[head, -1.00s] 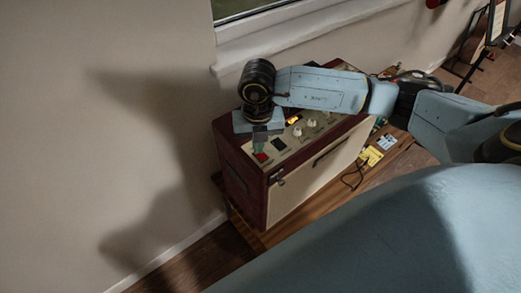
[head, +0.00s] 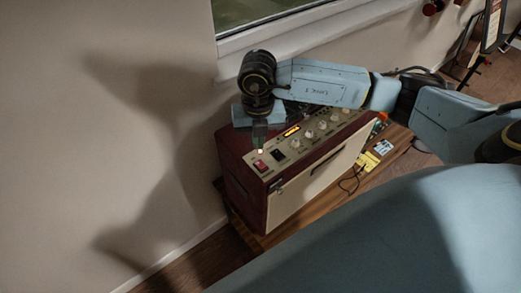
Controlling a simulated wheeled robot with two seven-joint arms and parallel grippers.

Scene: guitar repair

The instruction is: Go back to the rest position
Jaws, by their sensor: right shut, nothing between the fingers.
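My right arm comes in from the right and reaches over the amplifier. My right gripper (head: 259,148) points down above the left end of the amplifier's control panel. It is shut and empty, with its fingertips close above or behind a red switch (head: 260,166); I cannot tell the exact gap. The dark red amplifier (head: 234,168) has a cream front, several pale knobs and a lit orange display (head: 292,131). My left gripper is not in view.
The amplifier stands on a low wooden stand (head: 262,241) against the wall. Small yellow and white pedals (head: 369,160) and a cable lie on the right. A window (head: 268,24) is above. A dark stand (head: 492,28) stands at the upper right. Wall space left is clear.

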